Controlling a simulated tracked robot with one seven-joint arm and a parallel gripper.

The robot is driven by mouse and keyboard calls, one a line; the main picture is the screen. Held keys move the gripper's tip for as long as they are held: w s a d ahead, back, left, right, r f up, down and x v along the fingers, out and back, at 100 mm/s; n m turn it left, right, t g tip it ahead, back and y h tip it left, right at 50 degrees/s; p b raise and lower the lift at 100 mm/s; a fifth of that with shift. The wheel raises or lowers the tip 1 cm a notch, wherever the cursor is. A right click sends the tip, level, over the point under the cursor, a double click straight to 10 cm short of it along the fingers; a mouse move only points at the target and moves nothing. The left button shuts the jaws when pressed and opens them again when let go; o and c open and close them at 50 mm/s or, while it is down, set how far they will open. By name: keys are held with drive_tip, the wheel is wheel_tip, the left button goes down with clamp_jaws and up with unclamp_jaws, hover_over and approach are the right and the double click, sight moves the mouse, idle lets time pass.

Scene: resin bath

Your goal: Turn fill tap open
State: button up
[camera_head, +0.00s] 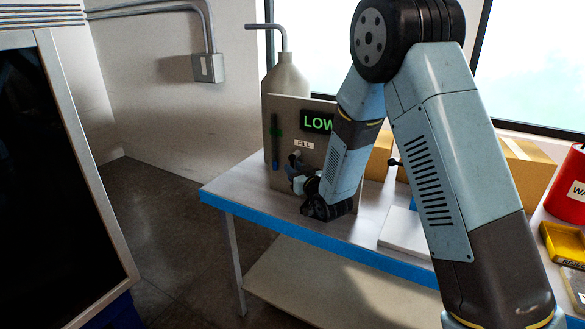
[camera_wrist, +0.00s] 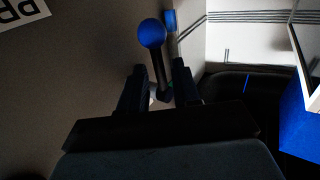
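The fill tap (camera_head: 296,158) is on a grey panel (camera_head: 285,112) under a FILL label (camera_head: 304,145). A green LOW display (camera_head: 317,122) is above it. In the wrist view the tap lever's blue ball knob (camera_wrist: 151,33) stands just beyond my fingertips, its dark stem running down between the fingers. My gripper (camera_wrist: 159,68) has its two fingers apart, one on each side of the stem, with a gap visible. In the head view my gripper (camera_head: 298,178) is at the panel, partly hidden by my wrist.
The panel stands on a blue-edged bench (camera_head: 225,187). A grey bottle (camera_head: 285,75) with a bent pipe is behind it. Cardboard boxes (camera_head: 528,170), a red container (camera_head: 570,185) and a yellow tray (camera_head: 562,245) are at the right. A dark screen (camera_head: 50,180) stands at the left.

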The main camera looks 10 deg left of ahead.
drive_tip(key=shift+x, duration=1.05)
drive_tip(key=shift+c, duration=0.2)
clamp_jaws()
